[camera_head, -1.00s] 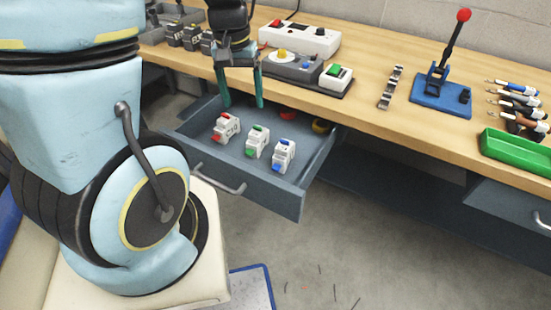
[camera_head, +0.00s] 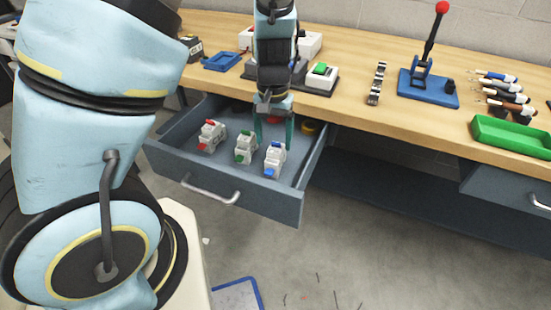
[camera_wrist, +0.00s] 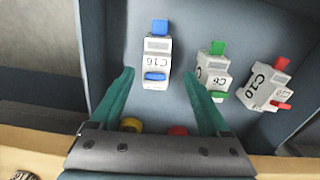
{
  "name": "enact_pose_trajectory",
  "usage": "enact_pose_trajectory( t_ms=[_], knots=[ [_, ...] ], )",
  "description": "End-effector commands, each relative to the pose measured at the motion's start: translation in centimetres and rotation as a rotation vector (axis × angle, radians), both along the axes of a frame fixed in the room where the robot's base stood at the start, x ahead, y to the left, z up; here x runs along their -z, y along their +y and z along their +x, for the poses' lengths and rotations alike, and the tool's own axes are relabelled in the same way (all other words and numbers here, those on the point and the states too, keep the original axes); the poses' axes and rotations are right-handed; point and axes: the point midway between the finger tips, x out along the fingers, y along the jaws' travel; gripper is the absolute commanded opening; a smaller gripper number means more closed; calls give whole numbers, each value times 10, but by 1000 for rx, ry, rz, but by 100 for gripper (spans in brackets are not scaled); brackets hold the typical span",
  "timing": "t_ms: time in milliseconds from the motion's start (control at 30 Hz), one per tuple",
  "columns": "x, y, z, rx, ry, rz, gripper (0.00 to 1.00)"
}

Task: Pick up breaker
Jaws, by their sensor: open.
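Three white breakers stand in the open drawer (camera_head: 240,193): one with red levers (camera_head: 211,135), one with green levers (camera_head: 245,148) and one with blue levers (camera_head: 274,160). In the wrist view the blue one, marked C16 (camera_wrist: 156,62), lies ahead of and between my fingertips. The green one, marked C6 (camera_wrist: 214,75), and the red one, marked C10 (camera_wrist: 264,88), are to its right. My gripper (camera_head: 274,130) is open and empty, with teal fingers just behind the blue breaker in the head view. Its fingertips also show in the wrist view (camera_wrist: 158,75).
A yellow round thing (camera_head: 309,128) and a red one (camera_head: 273,117) lie at the drawer's back. On the bench (camera_head: 360,105) are a green tray (camera_head: 512,137), a blue lever stand (camera_head: 428,88) and a metal strip (camera_head: 376,84). The drawer walls bound my gripper.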

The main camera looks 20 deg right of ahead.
Motion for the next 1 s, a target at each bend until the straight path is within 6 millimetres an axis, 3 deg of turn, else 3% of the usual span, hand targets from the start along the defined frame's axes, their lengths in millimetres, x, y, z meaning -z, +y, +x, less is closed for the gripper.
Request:
enact_pose_trajectory(
  t_ms=[400, 700, 1000],
  knots=[
    [49, -5, -2, -2, 1, 1, 80],
    [53, -6, -2, 0, -2, -1, 80],
    [53, -5, -2, 0, -2, -1, 47]
  ],
)
